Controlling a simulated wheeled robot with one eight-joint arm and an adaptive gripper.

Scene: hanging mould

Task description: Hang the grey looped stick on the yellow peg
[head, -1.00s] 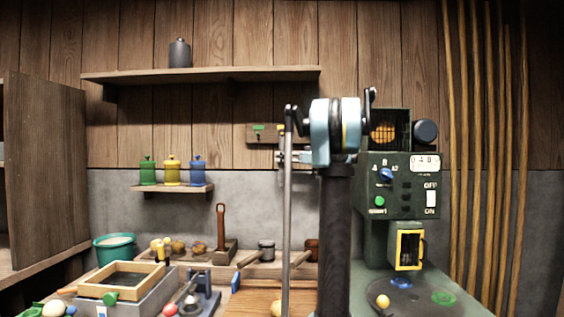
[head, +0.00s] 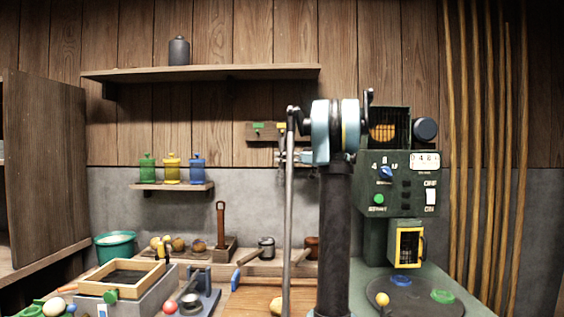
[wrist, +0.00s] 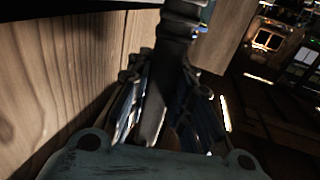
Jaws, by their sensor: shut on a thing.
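The yellow peg (head: 281,127) is on a small wooden board on the wall, just right of a green peg (head: 258,128). In the head view my arm stands close to the right of the yellow peg and partly covers the board. In the wrist view my gripper (wrist: 162,80) is shut on the dark grey stick (wrist: 176,32), which runs up between the fingers with ringed ridges near the top. The stick's loop cannot be made out in either view. In the head view my gripper is largely hidden by my arm.
A long shelf (head: 200,72) with a grey canister (head: 179,51) is above the board. A small shelf (head: 172,186) with coloured jars is to the left. A green machine (head: 398,185) stands to the right. The wooden wall (wrist: 60,80) is close at left in the wrist view.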

